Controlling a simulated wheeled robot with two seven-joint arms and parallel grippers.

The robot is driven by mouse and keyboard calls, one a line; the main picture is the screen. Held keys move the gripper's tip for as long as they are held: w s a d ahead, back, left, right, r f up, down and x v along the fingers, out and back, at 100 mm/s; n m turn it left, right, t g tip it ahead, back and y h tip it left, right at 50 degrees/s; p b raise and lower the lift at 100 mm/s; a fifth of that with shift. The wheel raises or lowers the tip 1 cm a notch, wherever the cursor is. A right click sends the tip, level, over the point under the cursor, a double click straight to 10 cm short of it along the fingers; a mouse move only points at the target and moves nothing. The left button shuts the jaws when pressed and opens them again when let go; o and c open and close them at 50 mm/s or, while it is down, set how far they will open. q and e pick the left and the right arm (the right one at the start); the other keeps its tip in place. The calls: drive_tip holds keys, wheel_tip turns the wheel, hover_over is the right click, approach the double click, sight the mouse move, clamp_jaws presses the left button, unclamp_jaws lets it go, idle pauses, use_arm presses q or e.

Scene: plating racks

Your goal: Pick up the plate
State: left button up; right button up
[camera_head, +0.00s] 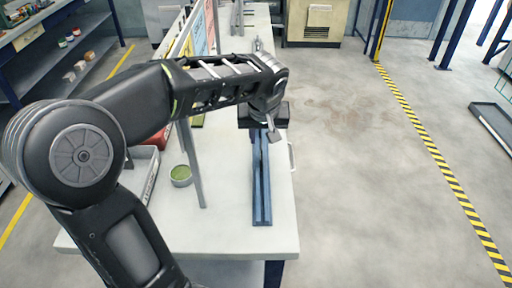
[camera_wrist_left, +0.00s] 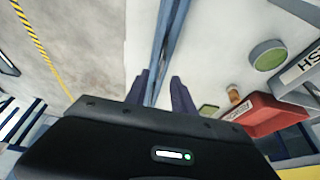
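I cannot make out a plain, separate plate in either view. A long blue rail (camera_head: 262,190) lies on the white table near its right edge. In the left wrist view, a narrow blue-grey strip (camera_wrist_left: 161,50) runs away between my fingers; I cannot tell whether it is only the rail or includes a plate seen edge-on. My left gripper (camera_head: 261,130) is above the rail's far part, and its own wrist hides what lies beneath. In the left wrist view its two fingers (camera_wrist_left: 159,80) stand apart on either side of the strip. My right gripper is out of view.
On the white table (camera_head: 228,215), a round tin with a green top (camera_head: 181,176) stands left of the rail, beside a slanted grey post (camera_head: 191,165). A red bin (camera_wrist_left: 262,113) shows in the left wrist view. Open floor (camera_head: 350,170) lies right of the table.

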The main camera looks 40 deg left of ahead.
use_arm(q)
drive_tip(key=shift+s+d, duration=0.1)
drive_tip(key=shift+d, duration=0.05)
drive_tip(key=shift+x, duration=1.3)
drive_tip(key=shift+p+x, duration=0.75)
drive_tip(key=shift+x, duration=1.9)
drive_tip(key=shift+s, duration=0.2)
clamp_jaws()
